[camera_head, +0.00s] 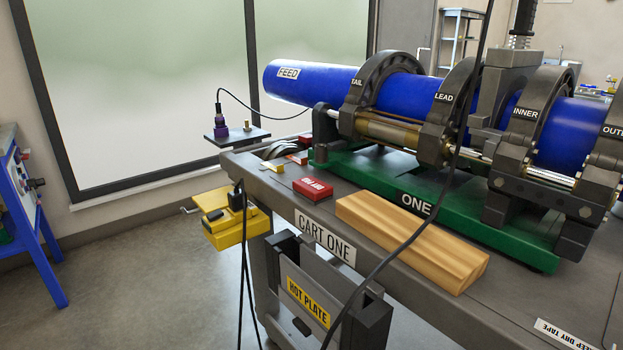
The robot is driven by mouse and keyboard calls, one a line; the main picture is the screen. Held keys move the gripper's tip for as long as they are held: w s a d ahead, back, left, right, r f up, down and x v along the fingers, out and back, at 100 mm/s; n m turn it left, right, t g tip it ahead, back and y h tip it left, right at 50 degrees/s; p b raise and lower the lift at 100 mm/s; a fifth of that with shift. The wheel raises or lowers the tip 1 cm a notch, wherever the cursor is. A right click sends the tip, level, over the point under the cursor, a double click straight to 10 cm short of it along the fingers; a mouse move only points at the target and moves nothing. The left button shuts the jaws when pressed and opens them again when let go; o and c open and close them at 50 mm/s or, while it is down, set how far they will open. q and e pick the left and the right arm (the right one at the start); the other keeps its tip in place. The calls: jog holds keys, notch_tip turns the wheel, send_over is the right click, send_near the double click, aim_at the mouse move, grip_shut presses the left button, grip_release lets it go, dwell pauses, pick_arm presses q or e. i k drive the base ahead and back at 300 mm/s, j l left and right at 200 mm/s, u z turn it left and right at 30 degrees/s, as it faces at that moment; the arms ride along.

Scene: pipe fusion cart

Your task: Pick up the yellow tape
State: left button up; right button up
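I see no roll that is clearly the yellow tape. A small yellow piece (271,166) lies on the cart's far left corner, too small to tell what it is. A white label reading "KEEP DRY TAPE" (566,334) is on the cart at the lower right, with only a bare grey surface visible near it. Neither of my grippers is in view.
The grey cart (405,270) carries a green machine base (470,235) with clamps around a blue pipe (310,82). A wooden block (411,240) and red box (312,189) lie along its edge. A yellow box (222,230) hangs off its side. A black cable (425,215) crosses in front.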

aim_at(279, 169)
jog(key=i+j+z, duration=0.2)
jog(key=j, duration=0.15)
jog(key=i+j+z, duration=0.45)
jog(key=j, duration=0.3)
jog(key=j+z, duration=0.2)
jog(key=j, duration=0.2)
